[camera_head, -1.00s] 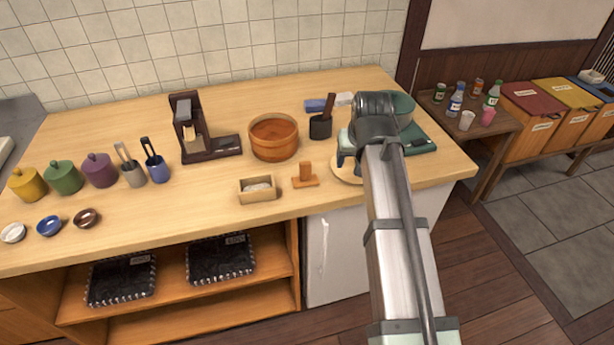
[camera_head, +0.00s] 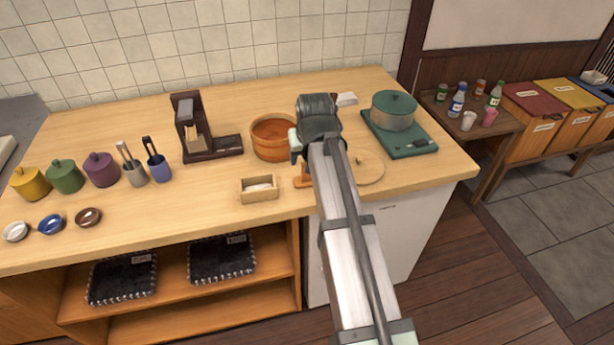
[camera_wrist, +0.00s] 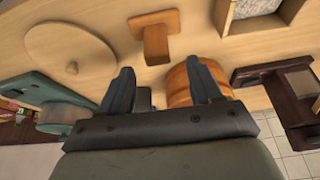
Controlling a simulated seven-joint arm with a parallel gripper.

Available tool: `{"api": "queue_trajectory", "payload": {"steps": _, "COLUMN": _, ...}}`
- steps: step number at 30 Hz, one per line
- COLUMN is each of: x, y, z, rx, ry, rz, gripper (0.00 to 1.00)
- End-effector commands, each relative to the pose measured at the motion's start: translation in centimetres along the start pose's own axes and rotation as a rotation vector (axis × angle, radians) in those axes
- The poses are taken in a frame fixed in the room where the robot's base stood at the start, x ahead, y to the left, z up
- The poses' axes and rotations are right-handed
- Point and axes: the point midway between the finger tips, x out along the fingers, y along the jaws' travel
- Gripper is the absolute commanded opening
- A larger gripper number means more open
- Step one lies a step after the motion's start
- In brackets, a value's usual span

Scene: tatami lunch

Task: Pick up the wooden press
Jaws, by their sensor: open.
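The wooden press (camera_head: 301,182) is a small brown block on a flat base. In the head view it stands on the counter beside the rice box, partly hidden by my arm. In the wrist view the press (camera_wrist: 156,40) is at the top middle, upright part and base both in sight, beyond my fingertips. My gripper (camera_wrist: 162,80) is open, with nothing held between its two dark fingers. The fingers point toward the press and are apart from it. In the head view my wrist hides the fingers.
A small box of white grains (camera_head: 259,188) stands just left of the press. A wooden tub (camera_head: 272,137) is behind it. A round wooden lid (camera_head: 368,170) lies to the right, near a green stove board (camera_head: 410,145) with a pot.

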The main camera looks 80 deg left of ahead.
Motion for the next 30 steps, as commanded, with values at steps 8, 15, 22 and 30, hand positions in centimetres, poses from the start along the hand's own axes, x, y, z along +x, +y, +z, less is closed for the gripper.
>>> {"api": "queue_trajectory", "payload": {"steps": 8, "x": 1.2, "y": 0.0, "z": 0.0, "rx": 0.0, "ry": 0.001, "rz": 0.0, "gripper": 0.64}}
{"api": "queue_trajectory", "payload": {"steps": 15, "x": 3.4, "y": 0.2, "z": 0.2, "rx": 0.0, "ry": 0.0, "rz": 0.0, "gripper": 0.64}}
{"api": "queue_trajectory", "payload": {"steps": 22, "x": 6.0, "y": 0.3, "z": 0.3, "rx": 0.0, "ry": 0.001, "rz": 0.0, "gripper": 0.64}}
{"api": "queue_trajectory", "payload": {"steps": 30, "x": 6.2, "y": 0.3, "z": 0.3, "rx": 0.0, "ry": 0.001, "rz": 0.0, "gripper": 0.62}}
